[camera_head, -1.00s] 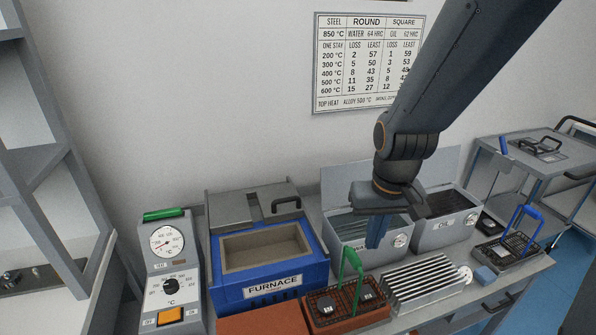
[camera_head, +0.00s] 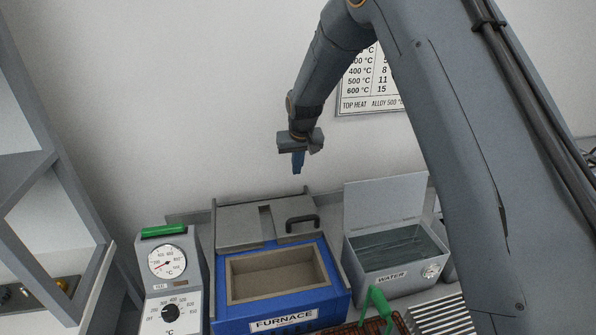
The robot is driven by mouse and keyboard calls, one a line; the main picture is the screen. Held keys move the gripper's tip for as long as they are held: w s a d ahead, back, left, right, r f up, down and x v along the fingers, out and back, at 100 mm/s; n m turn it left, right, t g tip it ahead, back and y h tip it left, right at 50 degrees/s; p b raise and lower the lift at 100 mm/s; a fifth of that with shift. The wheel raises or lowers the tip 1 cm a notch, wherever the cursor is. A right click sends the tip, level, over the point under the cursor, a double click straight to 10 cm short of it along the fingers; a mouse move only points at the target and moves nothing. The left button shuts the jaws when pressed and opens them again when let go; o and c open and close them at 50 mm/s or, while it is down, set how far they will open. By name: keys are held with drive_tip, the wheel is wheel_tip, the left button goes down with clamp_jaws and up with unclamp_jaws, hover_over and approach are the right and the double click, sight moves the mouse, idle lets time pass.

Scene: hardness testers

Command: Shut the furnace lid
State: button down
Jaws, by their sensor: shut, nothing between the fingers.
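The blue furnace (camera_head: 335,290) stands on the bench with its tan-lined chamber (camera_head: 278,275) open and empty. Its grey lid (camera_head: 237,229) lies slid back behind the opening, with a dark handle (camera_head: 301,222) on its right part. My gripper (camera_head: 297,170) is shut and empty, pointing down in the air above the lid, apart from it. The fingers show small and blue at the arm's end.
A water tank (camera_head: 385,282) with a raised cover stands right of the furnace. A control box (camera_head: 170,280) with dials stands left. A green-handled basket (camera_head: 379,305) is at front right. My arm hides much of the right side.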

wheel_tip(320, 180, down, 8)
drive_tip(key=s+p, duration=0.1)
drive_tip(key=p, duration=0.4)
drive_tip(key=shift+d, duration=0.3)
drive_tip(key=shift+s+f, duration=0.1)
drive_tip(key=shift+s, duration=0.05)
